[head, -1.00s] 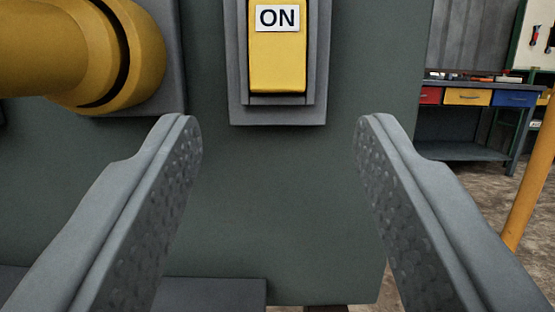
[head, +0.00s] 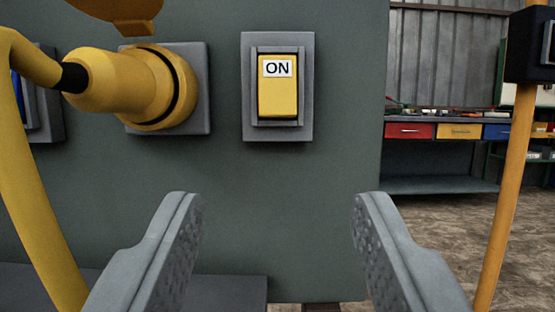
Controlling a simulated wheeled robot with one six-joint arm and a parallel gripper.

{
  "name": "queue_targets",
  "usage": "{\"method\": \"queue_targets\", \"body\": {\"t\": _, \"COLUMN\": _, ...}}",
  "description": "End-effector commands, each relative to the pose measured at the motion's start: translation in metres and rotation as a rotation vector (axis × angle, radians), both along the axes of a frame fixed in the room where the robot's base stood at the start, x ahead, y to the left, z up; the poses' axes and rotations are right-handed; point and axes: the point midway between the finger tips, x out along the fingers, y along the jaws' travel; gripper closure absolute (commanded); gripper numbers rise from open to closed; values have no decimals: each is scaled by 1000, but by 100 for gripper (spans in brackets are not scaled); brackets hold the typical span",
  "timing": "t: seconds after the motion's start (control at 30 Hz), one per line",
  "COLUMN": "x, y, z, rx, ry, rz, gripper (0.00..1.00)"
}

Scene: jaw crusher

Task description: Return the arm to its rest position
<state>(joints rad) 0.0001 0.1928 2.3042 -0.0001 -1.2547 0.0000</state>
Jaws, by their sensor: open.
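My gripper (head: 278,208) is open and empty, with its two grey fingers wide apart at the bottom of the head view. It is below and in front of a yellow rocker switch (head: 278,98) labelled ON, set in a grey frame on a dark green panel (head: 330,190). The fingers do not overlap the switch in the picture. The rest of my arm is out of view.
Left of the switch, a yellow plug (head: 130,85) with a thick yellow cable (head: 35,190) sits in a grey socket. At right stands an orange post (head: 503,180) with a black box. A workbench (head: 440,155) with coloured drawers is behind it.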

Motion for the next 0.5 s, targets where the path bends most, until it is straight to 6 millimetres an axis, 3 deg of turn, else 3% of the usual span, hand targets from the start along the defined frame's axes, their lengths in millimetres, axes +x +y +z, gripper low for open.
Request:
{"method": "queue_targets", "body": {"t": 0.17, "x": -7, "y": 0, "z": 18, "rx": 0, "ry": 8, "rz": 0, "gripper": 51}}
{"method": "queue_targets", "body": {"t": 0.5, "x": -52, "y": 0, "z": 91, "rx": 0, "ry": 68, "rz": 0, "gripper": 51}}
